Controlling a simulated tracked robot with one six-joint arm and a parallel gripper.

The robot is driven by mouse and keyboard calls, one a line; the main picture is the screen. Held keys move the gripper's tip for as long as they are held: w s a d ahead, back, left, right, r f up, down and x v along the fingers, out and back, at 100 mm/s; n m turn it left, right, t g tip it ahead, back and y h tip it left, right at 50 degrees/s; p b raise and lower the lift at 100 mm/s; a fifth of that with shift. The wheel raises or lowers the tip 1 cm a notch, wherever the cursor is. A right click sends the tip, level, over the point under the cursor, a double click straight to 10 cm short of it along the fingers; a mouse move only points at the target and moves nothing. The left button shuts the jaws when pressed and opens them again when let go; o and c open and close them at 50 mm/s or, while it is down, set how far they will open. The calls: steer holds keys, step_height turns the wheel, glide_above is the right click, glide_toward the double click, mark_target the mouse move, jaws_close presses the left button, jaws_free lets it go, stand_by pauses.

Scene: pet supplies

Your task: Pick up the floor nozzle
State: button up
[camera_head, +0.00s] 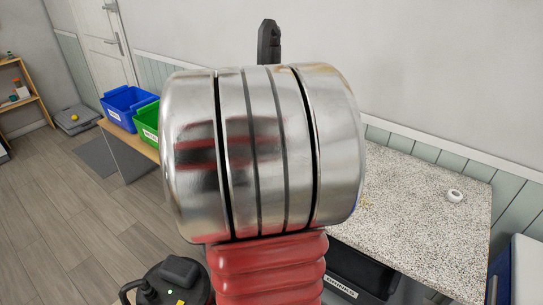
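I cannot make out the floor nozzle in this view. My own arm, a large shiny metal joint above a red ribbed section, fills the middle and hides much of what lies behind it. A narrow black piece, which looks like the end of my gripper (269,42), sticks up above the joint. Its fingers cannot be told apart, so its opening and anything it holds are hidden.
A speckled worktop (415,225) at right carries a small white ring-shaped item (454,196). A blue bin (128,104) and a green bin (147,122) stand at left. A black device (170,285) is at lower left. Wooden floor at left is largely open.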

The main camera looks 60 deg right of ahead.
steer(key=shift+c, duration=0.3)
jaws_close()
stand_by(0.5)
stand_by(0.7)
steer(key=shift+r, duration=0.15)
